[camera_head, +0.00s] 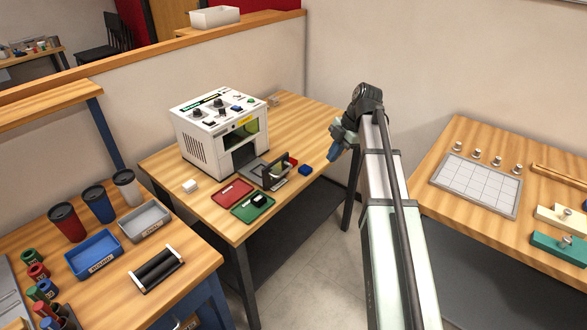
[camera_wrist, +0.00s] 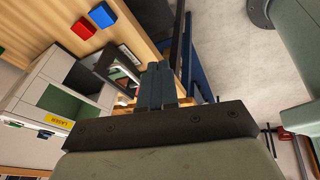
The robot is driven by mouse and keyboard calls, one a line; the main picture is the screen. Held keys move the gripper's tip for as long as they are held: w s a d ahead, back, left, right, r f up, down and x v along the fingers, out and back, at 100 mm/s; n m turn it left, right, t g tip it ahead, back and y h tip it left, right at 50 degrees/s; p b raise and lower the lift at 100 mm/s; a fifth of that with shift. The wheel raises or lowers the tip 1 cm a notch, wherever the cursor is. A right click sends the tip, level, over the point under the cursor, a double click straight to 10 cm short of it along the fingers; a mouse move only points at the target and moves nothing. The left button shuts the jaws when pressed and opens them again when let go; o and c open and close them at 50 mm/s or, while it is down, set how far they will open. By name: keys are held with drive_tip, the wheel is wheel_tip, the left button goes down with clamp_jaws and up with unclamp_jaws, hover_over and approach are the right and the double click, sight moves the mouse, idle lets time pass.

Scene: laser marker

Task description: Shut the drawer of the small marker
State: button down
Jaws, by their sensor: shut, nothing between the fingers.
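The small marker (camera_head: 222,128) is a white box with knobs on top and a yellow label, standing on the middle table. Its drawer (camera_head: 257,166) is out at the front, a grey tray with a dark upright frame-like handle (camera_head: 278,172). In the wrist view the marker (camera_wrist: 48,78) is at left, upside down, with the drawer's dark frame (camera_wrist: 112,62) beside my fingers. My gripper (camera_head: 332,156) is shut and empty, to the right of the drawer and apart from it in the head view. Its closed fingers (camera_wrist: 161,72) point toward the table edge in the wrist view.
A red tray (camera_head: 232,193) and a green tray (camera_head: 253,208) lie before the marker. A blue block (camera_head: 305,170) and a red block (camera_head: 292,161) lie right of the drawer; the wrist view shows them too. Floor between tables is clear.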

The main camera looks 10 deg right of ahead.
drive_tip(key=shift+w+a+f+n+y, duration=0.45)
drive_tip(key=shift+a+f, duration=0.75)
drive_tip(key=shift+a, duration=0.8)
drive_tip(key=shift+w+a+f+n+y, duration=0.35)
drive_tip(key=shift+w+a+f, duration=0.25)
drive_tip(key=shift+a+f, duration=1.05)
drive_tip(key=shift+w+a+f+n+y, duration=0.3)
drive_tip(key=shift+w+a+f+n, duration=0.4)
drive_tip(key=shift+a, duration=1.7)
drive_tip(key=shift+s+f, duration=0.1)
drive_tip(key=shift+s, duration=0.05)
drive_tip(key=w+a, duration=1)
drive_tip(key=shift+w+a, duration=0.25)
drive_tip(key=shift+w, duration=0.05)
drive_tip(key=shift+w+a, duration=0.3)
drive_tip(key=shift+a, duration=0.15)
